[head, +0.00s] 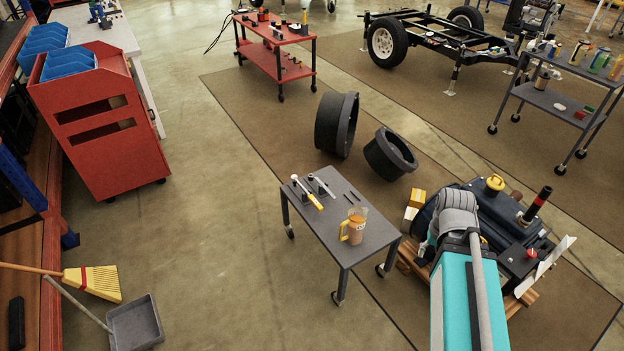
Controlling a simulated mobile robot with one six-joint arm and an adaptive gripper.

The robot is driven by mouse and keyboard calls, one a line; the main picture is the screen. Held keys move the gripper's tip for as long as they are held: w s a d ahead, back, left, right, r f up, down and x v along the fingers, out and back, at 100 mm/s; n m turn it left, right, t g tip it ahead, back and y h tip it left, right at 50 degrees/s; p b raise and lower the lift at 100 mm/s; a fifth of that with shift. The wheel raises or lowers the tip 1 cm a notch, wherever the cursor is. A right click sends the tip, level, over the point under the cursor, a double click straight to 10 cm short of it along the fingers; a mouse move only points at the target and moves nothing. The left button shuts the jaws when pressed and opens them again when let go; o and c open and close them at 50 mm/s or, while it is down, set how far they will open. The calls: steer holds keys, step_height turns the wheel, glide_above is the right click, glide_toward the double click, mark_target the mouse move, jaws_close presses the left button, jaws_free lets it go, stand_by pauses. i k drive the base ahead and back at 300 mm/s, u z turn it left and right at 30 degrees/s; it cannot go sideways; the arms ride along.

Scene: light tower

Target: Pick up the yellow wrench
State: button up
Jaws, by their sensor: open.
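A tool with a yellow lower end (315,201) and a pale upper end lies on the grey cart (345,255), near its back left. It is too small to tell for sure whether it is the yellow wrench. A second pale and dark tool (321,184) lies just right of it. No other clear yellow wrench shows. My teal and grey arm (470,290) reaches up from the lower right, right of the cart. My gripper cannot be made out; it seems hidden behind the arm's grey joint.
An amber jug (354,227) stands on the cart's right part. Dark round parts (337,124) lie behind the cart. An engine on a pallet (515,240) is at the right. A broom (93,282) and dustpan (135,323) are lower left. The floor left of the cart is clear.

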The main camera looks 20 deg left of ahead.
mark_target(294, 178)
steer(key=u, duration=0.2)
steer(key=i, duration=0.8)
steer(key=u, duration=0.85)
steer(key=i, duration=0.6)
steer(key=u, duration=0.35)
steer(key=k, duration=0.9)
steer(key=u, duration=0.1)
steer(key=i, duration=0.45)
steer(key=u, duration=0.05)
